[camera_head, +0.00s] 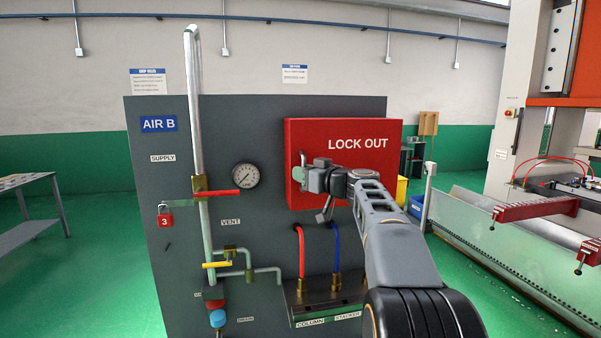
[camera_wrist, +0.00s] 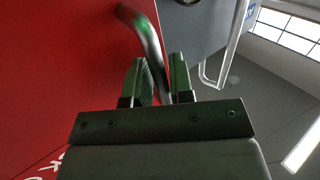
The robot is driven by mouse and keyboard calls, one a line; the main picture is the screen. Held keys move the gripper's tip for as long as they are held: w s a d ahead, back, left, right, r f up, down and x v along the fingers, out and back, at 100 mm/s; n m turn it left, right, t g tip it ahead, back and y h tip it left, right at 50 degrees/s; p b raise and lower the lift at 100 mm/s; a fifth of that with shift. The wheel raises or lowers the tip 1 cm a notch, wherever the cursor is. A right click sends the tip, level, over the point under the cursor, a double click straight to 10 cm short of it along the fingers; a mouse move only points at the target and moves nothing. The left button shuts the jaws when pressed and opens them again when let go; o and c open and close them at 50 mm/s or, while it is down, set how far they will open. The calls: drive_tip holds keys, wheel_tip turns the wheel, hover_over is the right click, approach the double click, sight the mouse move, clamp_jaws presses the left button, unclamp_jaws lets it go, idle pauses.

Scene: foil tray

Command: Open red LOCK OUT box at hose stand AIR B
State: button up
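The red LOCK OUT box (camera_head: 312,135) is on the dark hose stand panel (camera_head: 140,210) with the blue AIR B sign (camera_head: 158,124). Its front looks closed. My gripper (camera_head: 302,173) is at the left edge of the box front. In the wrist view, a curved metal handle (camera_wrist: 148,38) comes off the red face (camera_wrist: 60,70) and passes between the two green fingers of my gripper (camera_wrist: 164,75). The fingers stand apart around the bar. I cannot tell whether both press on it. My arm hides the box's lower right.
Left of the box are a gauge (camera_head: 245,176), a vertical pipe (camera_head: 196,110), a red lever (camera_head: 222,193) and a yellow lever (camera_head: 217,265). A red hose (camera_head: 301,252) and a blue hose (camera_head: 336,248) are below.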

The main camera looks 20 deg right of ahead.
clamp_jaws()
